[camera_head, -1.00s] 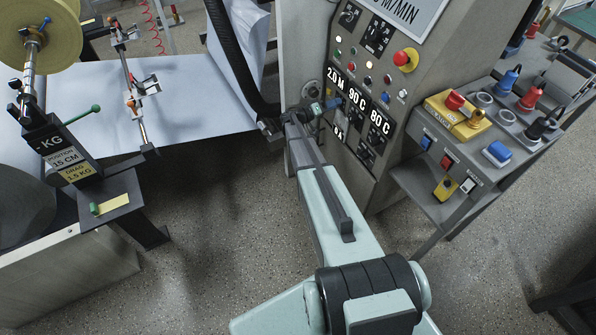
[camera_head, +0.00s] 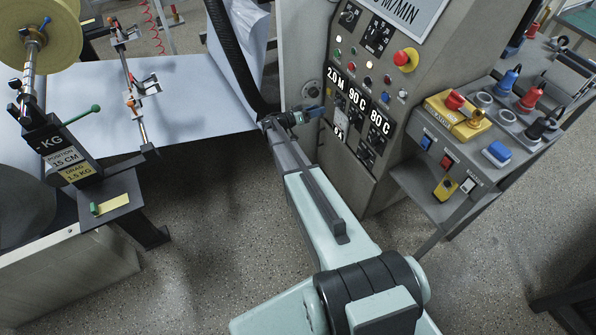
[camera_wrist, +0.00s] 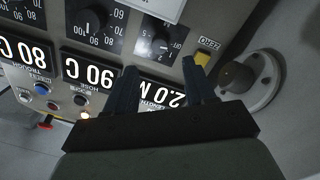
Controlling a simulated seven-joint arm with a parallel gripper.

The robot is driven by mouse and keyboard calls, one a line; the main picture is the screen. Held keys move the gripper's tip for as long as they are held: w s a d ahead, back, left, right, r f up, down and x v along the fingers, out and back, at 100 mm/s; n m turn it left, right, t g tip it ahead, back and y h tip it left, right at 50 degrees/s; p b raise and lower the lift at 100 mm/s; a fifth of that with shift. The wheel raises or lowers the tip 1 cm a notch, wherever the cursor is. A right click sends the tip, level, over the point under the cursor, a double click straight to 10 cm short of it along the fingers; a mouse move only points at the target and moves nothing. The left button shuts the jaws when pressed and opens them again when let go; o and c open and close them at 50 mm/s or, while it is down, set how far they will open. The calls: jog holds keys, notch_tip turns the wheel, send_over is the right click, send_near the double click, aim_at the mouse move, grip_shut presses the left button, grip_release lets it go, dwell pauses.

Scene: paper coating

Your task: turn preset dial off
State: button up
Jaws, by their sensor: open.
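I cannot read a label naming the preset dial in either view. In the wrist view, upside down, a black dial (camera_wrist: 160,42) with a numbered scale sits by the "2.0 M" length display (camera_wrist: 160,93), just beyond my fingertips. Another black dial (camera_wrist: 92,18) with a scale sits to its left, by the "90 C" display. My gripper (camera_wrist: 159,66) is open, with its two dark fingers apart and nothing visible between them. In the head view, my gripper (camera_head: 313,112) is at the left edge of the control panel (camera_head: 366,110); contact cannot be told.
A red emergency button on yellow (camera_head: 405,59) is at the panel's upper right. A grey side console (camera_head: 470,125) with switches stands to the right. A black hose (camera_head: 232,55) and a white paper sheet (camera_head: 180,100) lie left of my gripper.

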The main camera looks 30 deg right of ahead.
jog(key=a, duration=0.6)
jog(key=s+a+f+n+g+y, duration=0.2)
jog(key=s+a+f+n+y, duration=0.8)
jog(key=s+f, duration=0.4)
jog(key=shift+f+n+y, duration=0.25)
jog(key=shift+n+y, duration=0.25)
jog(key=shift+n, duration=0.4)
